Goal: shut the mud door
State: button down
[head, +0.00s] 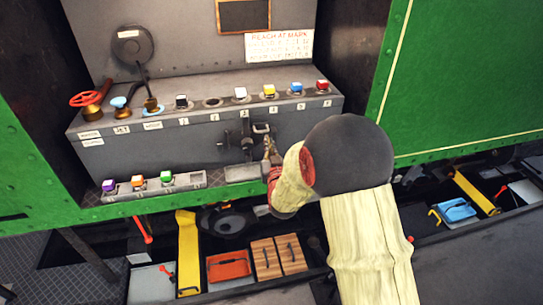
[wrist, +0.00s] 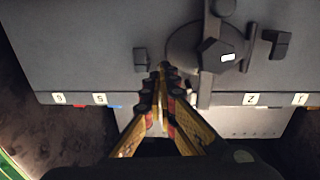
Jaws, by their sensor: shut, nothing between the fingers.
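The mud door appears to be the dark round plate with a bar across it (wrist: 185,45) on the grey console's front face. In the head view it is a small dark fitting (head: 242,140), partly hard to make out, and I cannot tell how far open it stands. My gripper (wrist: 162,72) is shut and empty, its fingertips close beside the plate's edge. In the head view my gripper (head: 270,150) is just right of the door, partly hidden by my arm. I cannot tell whether it touches.
The console (head: 205,150) has numbered coloured caps along its top, a red handwheel (head: 90,98) and levers at left. A small tray (head: 155,190) holds coloured caps below. An orange bin (head: 228,265) and wooden boxes (head: 278,258) lie in front. Small dark lugs (wrist: 276,42) flank the plate.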

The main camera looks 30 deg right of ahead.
jog(key=shift+b+x, duration=0.4)
jog(key=shift+x, duration=1.6)
jog(key=shift+b+x, duration=0.65)
jog(key=shift+x, duration=0.2)
jog(key=shift+s+d, duration=0.1)
